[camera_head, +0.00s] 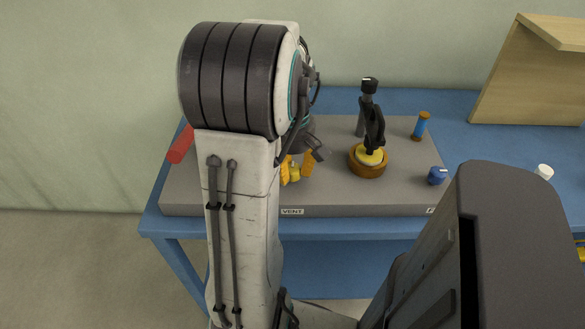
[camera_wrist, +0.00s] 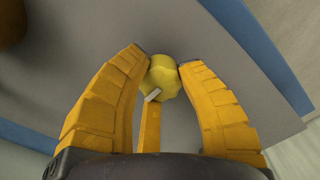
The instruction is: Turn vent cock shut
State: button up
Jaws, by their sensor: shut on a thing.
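The vent cock is a small yellow lobed knob (camera_wrist: 164,76) on the grey deck, near the middle of the wrist view. A short pale pointer (camera_wrist: 152,95) sits at its lower left side. My gripper (camera_wrist: 163,58) has its yellow fingers closed around the knob, with fingertips on its left and right sides; a further finger reaches from below. In the head view my gripper (camera_head: 296,168) shows low over the deck behind the VENT label (camera_head: 291,211). My arm hides part of it, and I cannot make out the knob clearly there.
A black upright fitting (camera_head: 373,122) on a round brown and yellow base stands right of my gripper. A blue knob (camera_head: 437,176), a blue cylinder (camera_head: 421,126) and a red bar (camera_head: 181,144) are on the grey deck (camera_head: 340,195). A wooden panel (camera_head: 525,75) stands at the right.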

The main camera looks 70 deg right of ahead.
jog(key=m, duration=0.4)
jog(key=shift+m, duration=0.3)
jog(key=m+p, duration=0.1)
jog(key=m, duration=0.3)
jog(key=shift+f, duration=0.1)
jog(key=m, duration=0.5)
jog(key=shift+a+m, duration=0.1)
jog(key=shift+m, duration=1.7)
jog(key=o, duration=1.2)
